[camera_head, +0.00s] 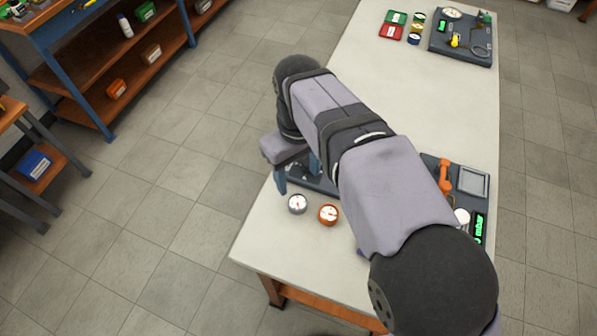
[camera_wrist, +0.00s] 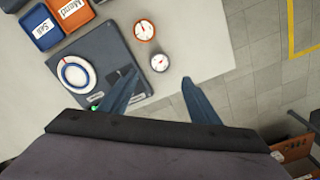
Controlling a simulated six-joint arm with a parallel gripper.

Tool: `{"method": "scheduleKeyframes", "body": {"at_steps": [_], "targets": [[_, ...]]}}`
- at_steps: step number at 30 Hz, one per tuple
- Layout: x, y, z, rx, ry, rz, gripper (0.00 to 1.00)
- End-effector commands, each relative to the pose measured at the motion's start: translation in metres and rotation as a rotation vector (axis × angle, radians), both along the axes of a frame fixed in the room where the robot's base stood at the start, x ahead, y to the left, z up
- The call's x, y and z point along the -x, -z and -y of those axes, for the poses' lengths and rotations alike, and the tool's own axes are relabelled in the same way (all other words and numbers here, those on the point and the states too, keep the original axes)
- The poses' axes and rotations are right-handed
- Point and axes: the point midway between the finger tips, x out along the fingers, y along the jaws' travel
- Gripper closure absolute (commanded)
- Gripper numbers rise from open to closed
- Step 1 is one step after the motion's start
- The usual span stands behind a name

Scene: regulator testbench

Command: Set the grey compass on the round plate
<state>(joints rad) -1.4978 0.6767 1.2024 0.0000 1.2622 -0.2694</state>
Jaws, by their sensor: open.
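The grey compass (camera_head: 298,204) lies flat on the white table near its left front edge. In the wrist view the grey compass (camera_wrist: 159,62) is just beyond the gap between my fingertips, apart from them. A white disc with a blue ring, which looks like the round plate (camera_wrist: 76,74), sits on a dark board to the left; my arm hides it in the head view. My gripper (camera_head: 298,176) is open and empty, pointing down over the table edge; its blue fingers also show in the wrist view (camera_wrist: 161,80).
An orange compass (camera_head: 328,214) lies beside the grey one. The dark board (camera_wrist: 110,45) is close to my left finger. Blue and orange labelled trays (camera_wrist: 41,27) stand beyond it. Another board (camera_head: 462,190) with an orange handset is right of my arm.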

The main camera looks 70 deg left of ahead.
Motion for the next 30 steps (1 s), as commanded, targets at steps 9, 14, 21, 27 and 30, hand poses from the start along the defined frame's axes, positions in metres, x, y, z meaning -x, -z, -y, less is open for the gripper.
{"method": "scheduleKeyframes", "body": {"at_steps": [9, 14, 21, 27, 30], "targets": [[-0.003, -0.003, 0.001, 0.000, 0.008, 0.000, 0.44], [-0.038, -0.004, 0.015, 0.000, 0.090, 0.000, 0.44], [-0.157, -0.002, 0.098, 0.001, 0.429, 0.000, 0.44], [-0.237, 0.006, 0.222, -0.001, 0.807, 0.001, 0.44], [-0.255, 0.012, 0.289, -0.002, 0.996, 0.001, 0.44]]}}
